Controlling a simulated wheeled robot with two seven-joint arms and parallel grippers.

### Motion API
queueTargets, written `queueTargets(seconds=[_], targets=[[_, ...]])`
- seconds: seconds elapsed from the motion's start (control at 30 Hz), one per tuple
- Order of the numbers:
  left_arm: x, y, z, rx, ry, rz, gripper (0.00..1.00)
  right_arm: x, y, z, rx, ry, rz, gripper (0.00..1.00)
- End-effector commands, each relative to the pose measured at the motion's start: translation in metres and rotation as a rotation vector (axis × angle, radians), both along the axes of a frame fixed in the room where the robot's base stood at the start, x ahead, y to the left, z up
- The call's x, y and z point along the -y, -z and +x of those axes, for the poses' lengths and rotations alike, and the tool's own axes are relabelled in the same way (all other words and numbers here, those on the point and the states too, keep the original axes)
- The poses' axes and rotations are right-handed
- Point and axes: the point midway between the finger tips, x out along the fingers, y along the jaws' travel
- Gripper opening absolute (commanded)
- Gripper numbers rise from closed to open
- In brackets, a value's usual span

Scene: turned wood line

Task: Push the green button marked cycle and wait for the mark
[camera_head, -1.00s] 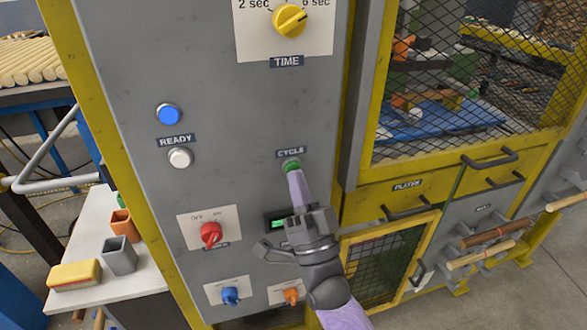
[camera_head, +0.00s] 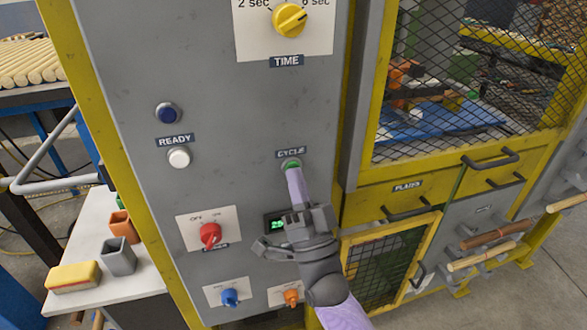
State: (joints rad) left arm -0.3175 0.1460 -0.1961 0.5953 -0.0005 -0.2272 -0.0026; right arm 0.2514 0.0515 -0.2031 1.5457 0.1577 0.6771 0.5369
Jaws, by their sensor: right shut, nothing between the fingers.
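The green button (camera_head: 290,164) sits under the CYCLE label (camera_head: 290,153) on the grey panel (camera_head: 235,110). My right gripper (camera_head: 292,172) is shut and empty, its fingertips at the button and covering its lower part. They look to be touching it. The blue READY lamp (camera_head: 168,113) is dark, with a white lamp or button (camera_head: 179,157) below its label. A small green display (camera_head: 277,224) is partly hidden behind my right gripper. My left gripper is not in view.
A yellow TIME dial (camera_head: 289,20) is above. A red switch (camera_head: 210,235), a blue knob (camera_head: 230,297) and an orange knob (camera_head: 291,297) are lower on the panel. A mesh-guarded cabinet (camera_head: 465,85) stands to the right, a white side table (camera_head: 90,225) to the left.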

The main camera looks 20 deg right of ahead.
Motion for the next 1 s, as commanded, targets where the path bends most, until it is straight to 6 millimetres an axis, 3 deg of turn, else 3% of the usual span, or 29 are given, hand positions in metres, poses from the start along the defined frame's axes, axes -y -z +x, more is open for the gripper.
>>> queueTargets(seconds=[0.67,1.0], targets=[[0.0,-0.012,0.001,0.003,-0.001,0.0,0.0,0.001,0.0,-0.018,-0.001,0.0,-0.001,0.0],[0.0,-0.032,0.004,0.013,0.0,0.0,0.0,0.002,-0.002,-0.051,-0.001,0.0,0.0,0.0]])
